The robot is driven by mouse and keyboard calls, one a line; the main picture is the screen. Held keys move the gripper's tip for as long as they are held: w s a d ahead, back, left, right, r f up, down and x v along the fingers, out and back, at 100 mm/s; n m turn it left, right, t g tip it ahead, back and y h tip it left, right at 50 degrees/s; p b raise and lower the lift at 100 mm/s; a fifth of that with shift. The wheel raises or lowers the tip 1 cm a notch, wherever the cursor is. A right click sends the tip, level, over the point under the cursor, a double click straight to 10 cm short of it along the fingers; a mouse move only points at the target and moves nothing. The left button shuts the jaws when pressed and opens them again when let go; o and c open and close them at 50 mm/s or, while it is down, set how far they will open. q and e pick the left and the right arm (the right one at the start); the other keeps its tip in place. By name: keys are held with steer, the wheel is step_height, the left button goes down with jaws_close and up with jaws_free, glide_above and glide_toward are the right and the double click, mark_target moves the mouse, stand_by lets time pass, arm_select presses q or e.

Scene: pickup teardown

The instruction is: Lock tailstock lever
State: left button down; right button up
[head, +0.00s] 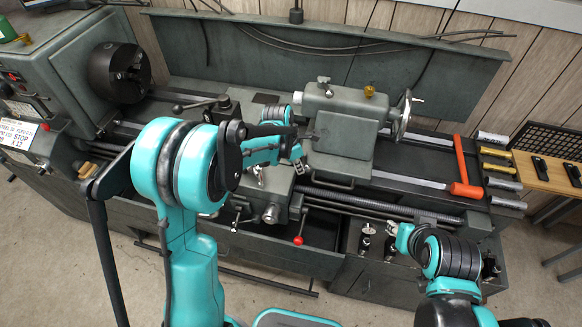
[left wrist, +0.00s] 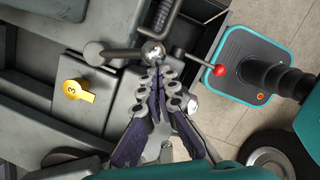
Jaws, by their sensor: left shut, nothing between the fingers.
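The grey tailstock (head: 345,118) stands on the lathe bed right of centre in the head view. A small steel lever (head: 324,86) rises from its top, a brass-yellow knob (head: 369,91) sits beside it, and a handwheel (head: 402,115) is on its right end. My left gripper (head: 299,160) is over the carriage, left of the tailstock, partly hidden by its own arm. In the left wrist view its fingers (left wrist: 158,85) are shut and empty, just below a silver ball-ended lever (left wrist: 153,53); I cannot tell whether they touch. My right gripper (head: 398,236) is low at the front; its fingers are unclear.
A red-ball lever (head: 299,240) sticks out at the lathe's front. The chuck (head: 118,72) is at the left. An orange hammer (head: 462,170) and several metal-handled tools lie at the right end of the bed. The left wrist view shows a yellow knob marked 3 (left wrist: 75,90).

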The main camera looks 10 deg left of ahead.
arm_select(q)
steer(key=shift+n, duration=0.5)
steer(key=d, duration=0.2)
steer(key=w+d+b, duration=0.1)
steer(key=d, duration=0.1)
steer(key=shift+w, duration=0.15)
steer(key=shift+d, duration=0.1)
